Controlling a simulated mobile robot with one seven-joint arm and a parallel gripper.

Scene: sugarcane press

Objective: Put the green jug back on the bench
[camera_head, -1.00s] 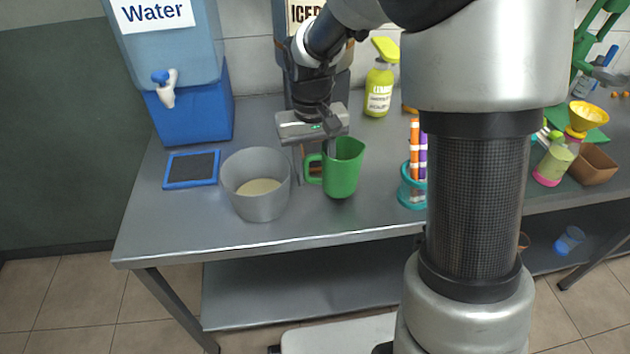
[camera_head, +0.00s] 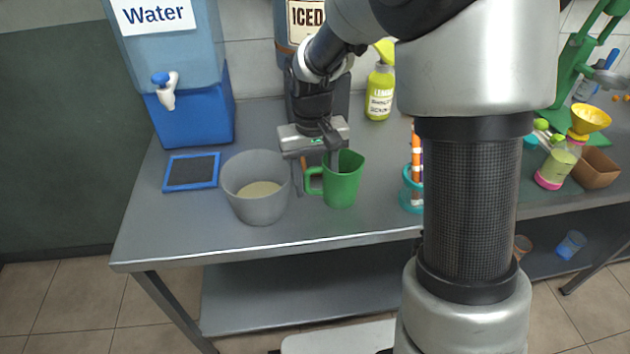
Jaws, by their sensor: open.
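The green jug (camera_head: 343,186) stands upright on the grey metal bench (camera_head: 200,229), right of the grey bucket, with its handle to the left. My gripper (camera_head: 318,160) is at the jug's rear left, pointing down. It is open, with one finger at or inside the jug's mouth and the other to the left of the jug. Whether a finger touches the jug I cannot tell.
A grey bucket (camera_head: 254,204) with pale contents stands close left of the jug. A teal rack (camera_head: 409,190) with coloured tubes is to the right, partly behind my arm. A blue-framed slate (camera_head: 191,172), a water dispenser (camera_head: 190,110) and a yellow-green bottle (camera_head: 380,92) stand farther off.

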